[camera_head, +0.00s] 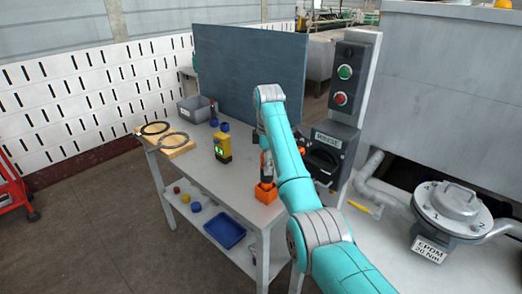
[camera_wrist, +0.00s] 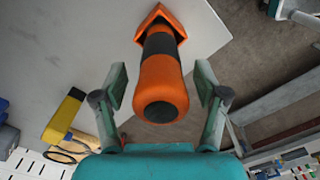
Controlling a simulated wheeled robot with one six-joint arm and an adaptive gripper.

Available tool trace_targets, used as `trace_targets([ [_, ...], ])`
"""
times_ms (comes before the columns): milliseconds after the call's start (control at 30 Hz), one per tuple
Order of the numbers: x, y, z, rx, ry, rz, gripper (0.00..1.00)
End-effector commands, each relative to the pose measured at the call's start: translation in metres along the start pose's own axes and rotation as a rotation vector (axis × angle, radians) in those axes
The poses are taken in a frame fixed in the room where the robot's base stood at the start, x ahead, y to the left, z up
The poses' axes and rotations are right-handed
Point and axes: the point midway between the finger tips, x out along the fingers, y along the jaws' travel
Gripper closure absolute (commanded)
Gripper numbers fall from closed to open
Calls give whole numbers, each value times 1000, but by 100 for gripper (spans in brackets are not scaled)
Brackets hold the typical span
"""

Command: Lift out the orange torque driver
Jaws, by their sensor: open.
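The orange torque driver (camera_wrist: 160,85) has an orange handle with dark bands and a dark end cap. It stands in an orange holder (camera_wrist: 158,18) on the grey table. In the head view the driver (camera_head: 266,166) and its orange holder (camera_head: 265,193) show just left of my arm, partly hidden by it. My gripper (camera_wrist: 160,78) is open, one finger on each side of the handle. Gaps show between the fingers and the driver. In the head view my arm hides most of the gripper.
A yellow device (camera_head: 222,147) stands left of the driver on the table (camera_head: 217,182). Black rings (camera_head: 154,128) on a wooden block and a grey bin (camera_head: 194,110) lie farther left. A blue panel (camera_head: 247,70) stands behind. A control post (camera_head: 346,95) is close at right.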

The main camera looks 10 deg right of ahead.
Motion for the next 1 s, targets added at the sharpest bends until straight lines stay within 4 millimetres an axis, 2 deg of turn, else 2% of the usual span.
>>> trace_targets([
  [100,14,0,7,1,0,-2,28],
  [233,23,0,11,0,0,0,28],
  [600,27,0,12,-1,0,0,28],
  [900,27,0,12,-1,0,0,100],
  [967,27,0,12,-1,0,0,100],
  [1000,27,0,12,-1,0,0,65],
])
